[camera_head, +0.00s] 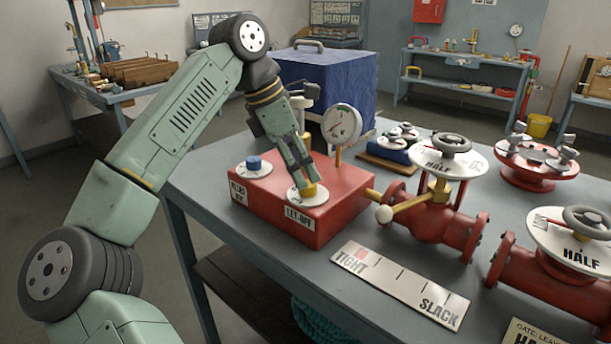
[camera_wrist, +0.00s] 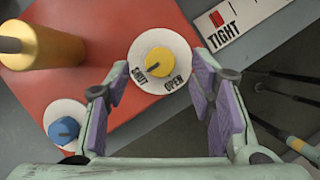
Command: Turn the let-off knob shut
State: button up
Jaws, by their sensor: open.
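The let-off knob (camera_head: 310,190) is yellow and sits on a white dial on the red box (camera_head: 335,215), above a LET-OFF label. In the wrist view the knob (camera_wrist: 159,62) shows from above, with SHUT and OPEN printed on its dial (camera_wrist: 178,50). Its dark pointer mark slants to the lower left, toward SHUT. My gripper (camera_head: 302,182) is just above the knob, pointing down. In the wrist view its two purple-padded fingers (camera_wrist: 160,90) are spread, with the knob ahead of the gap. I cannot tell whether a finger touches it.
A blue knob (camera_head: 253,162) on another white dial is on the box. A pressure gauge (camera_head: 341,125) and a yellow post (camera_wrist: 45,47) rise from it. A red valve with a HALF dial (camera_head: 450,160) stands right. A TIGHT–SLACK plate (camera_head: 400,285) lies in front.

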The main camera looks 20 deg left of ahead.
jog(key=v, duration=0.8)
jog(key=shift+r, duration=0.3)
